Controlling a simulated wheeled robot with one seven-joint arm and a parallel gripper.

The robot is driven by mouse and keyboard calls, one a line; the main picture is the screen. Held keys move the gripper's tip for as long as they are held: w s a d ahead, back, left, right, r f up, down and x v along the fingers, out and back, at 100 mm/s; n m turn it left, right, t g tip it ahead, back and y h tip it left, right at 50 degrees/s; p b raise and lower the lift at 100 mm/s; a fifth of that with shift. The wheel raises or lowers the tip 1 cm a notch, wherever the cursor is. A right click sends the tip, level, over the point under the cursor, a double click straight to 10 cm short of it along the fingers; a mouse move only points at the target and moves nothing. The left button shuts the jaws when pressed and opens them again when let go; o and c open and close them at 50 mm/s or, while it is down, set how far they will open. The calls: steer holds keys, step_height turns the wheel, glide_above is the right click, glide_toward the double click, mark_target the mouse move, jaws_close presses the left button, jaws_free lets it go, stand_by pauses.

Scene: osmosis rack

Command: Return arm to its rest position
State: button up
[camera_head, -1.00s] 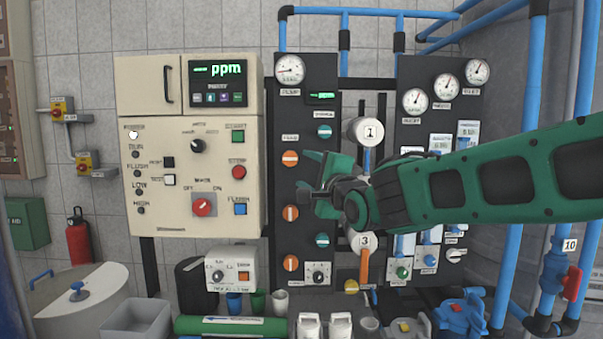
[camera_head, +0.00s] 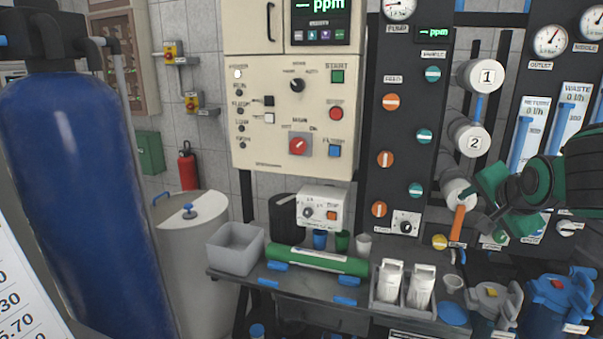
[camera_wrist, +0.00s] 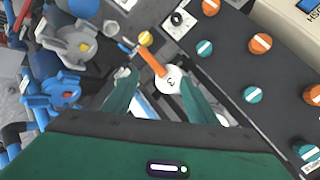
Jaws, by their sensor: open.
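My green arm comes in at the right edge of the head view. My gripper (camera_head: 480,212) is there in front of the rack, near the lower white cylinder marked 3 with an orange handle (camera_head: 458,222). In the wrist view my two green fingers (camera_wrist: 158,100) stand apart, with nothing held between them. The white cap marked 3 (camera_wrist: 168,82) shows beyond and between the fingertips. Whether a finger touches it I cannot tell.
The cream control panel (camera_head: 265,148) and black valve panel (camera_head: 400,110) stand behind. A bench below holds a grey bin (camera_head: 235,250), a green cylinder (camera_head: 318,260) and white bottles (camera_head: 390,283). A large blue tank (camera_head: 85,200) stands at left. Blue filter housings (camera_head: 555,300) sit lower right.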

steer(key=s+d+f+n+g+y, duration=0.1)
steer(key=s+f+n+g, duration=0.2)
steer(key=s, duration=1.1)
steer(key=s+d+f+n+g+y, duration=0.1)
steer(key=s+f+n+g, duration=0.3)
steer(key=s+f+g, duration=0.3)
steer(key=s+f, duration=0.3)
steer(key=s, duration=0.4)
steer(key=shift+s+f+n+g, duration=0.2)
steer(key=shift+s+n+g, duration=0.1)
steer(key=shift+s, duration=0.05)
